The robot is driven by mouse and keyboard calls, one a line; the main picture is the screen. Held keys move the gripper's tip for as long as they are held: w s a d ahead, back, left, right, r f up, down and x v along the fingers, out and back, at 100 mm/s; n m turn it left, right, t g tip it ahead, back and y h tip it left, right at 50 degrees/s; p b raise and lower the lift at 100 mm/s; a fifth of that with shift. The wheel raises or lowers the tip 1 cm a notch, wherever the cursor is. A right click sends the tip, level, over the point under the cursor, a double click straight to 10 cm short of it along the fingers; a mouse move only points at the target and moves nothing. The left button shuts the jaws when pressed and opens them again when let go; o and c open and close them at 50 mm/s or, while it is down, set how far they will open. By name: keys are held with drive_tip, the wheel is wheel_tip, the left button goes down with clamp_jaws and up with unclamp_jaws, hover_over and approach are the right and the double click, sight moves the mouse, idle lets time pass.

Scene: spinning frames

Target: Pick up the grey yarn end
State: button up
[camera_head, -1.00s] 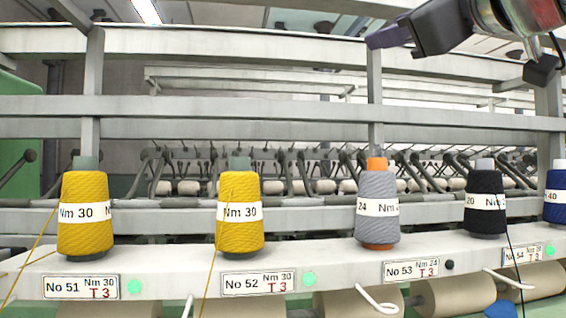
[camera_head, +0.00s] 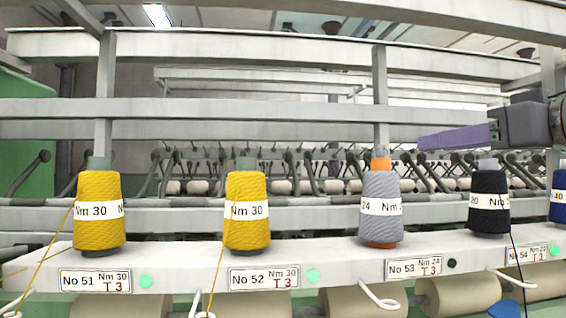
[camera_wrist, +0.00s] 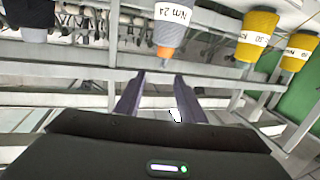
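The grey yarn cone (camera_head: 380,190) stands upright on an orange tube at station No 53 in the head view, with a white label band. In the wrist view the grey cone (camera_wrist: 172,32) appears upside down, beyond the fingertips. I cannot make out a loose grey yarn end in either view.
Yellow cones (camera_head: 98,210) (camera_head: 247,210) stand to the left, with yellow yarn hanging down. A black cone (camera_head: 489,203) and a blue cone (camera_head: 557,192) stand to the right. A horizontal rail (camera_head: 250,112) and an upright post (camera_head: 381,95) rise behind the cones.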

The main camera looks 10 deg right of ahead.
drive_tip(key=shift+s+d+r+y, duration=0.15)
drive_tip(key=shift+s+y, duration=0.35)
drive_tip(key=shift+s, duration=0.55)
drive_tip(key=shift+w, duration=0.1)
approach(384, 149)
drive_tip(key=shift+x, duration=1.5)
drive_tip(key=shift+r, duration=0.2)
drive_tip(key=shift+w, duration=0.1)
drive_tip(key=shift+f+x, duration=0.2)
drive_tip(key=shift+x, duration=2.3)
drive_tip(key=shift+c, duration=0.4)
clamp_jaws()
